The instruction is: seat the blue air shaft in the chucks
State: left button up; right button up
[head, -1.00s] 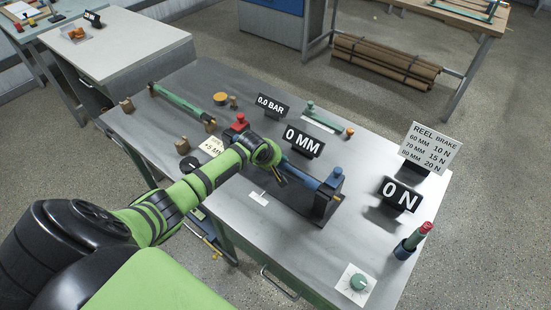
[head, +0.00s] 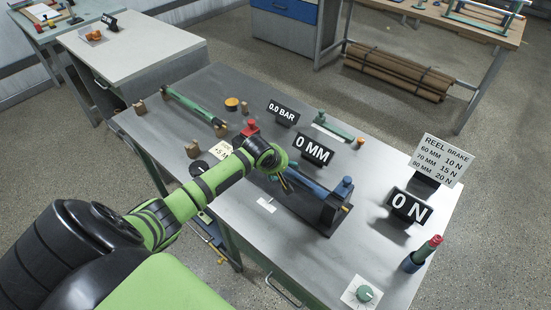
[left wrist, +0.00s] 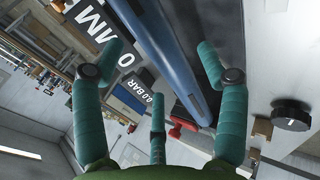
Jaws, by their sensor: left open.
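The blue air shaft (head: 305,182) lies along a dark stand (head: 322,214) near the middle of the steel table. A chuck end with a blue knob (head: 345,185) stands at its right end, and a red knob (head: 251,127) is near its left end. My left gripper (head: 283,184) is at the shaft's left part and hides some of it. In the left wrist view the shaft (left wrist: 168,55) runs past the open teal fingers (left wrist: 158,75), with the red part (left wrist: 182,131) at its lower end. I cannot tell whether the shaft sits in the chucks. My right gripper is not in view.
Signs reading 0 MM (head: 313,150), 0.0 BAR (head: 283,111) and 0 N (head: 409,208) stand around the stand. A green roller (head: 195,105) rests on wooden blocks at the back left. A black knob (head: 199,168) is left of my arm.

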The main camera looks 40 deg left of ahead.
pick_arm(q)
jog(key=v, duration=0.9)
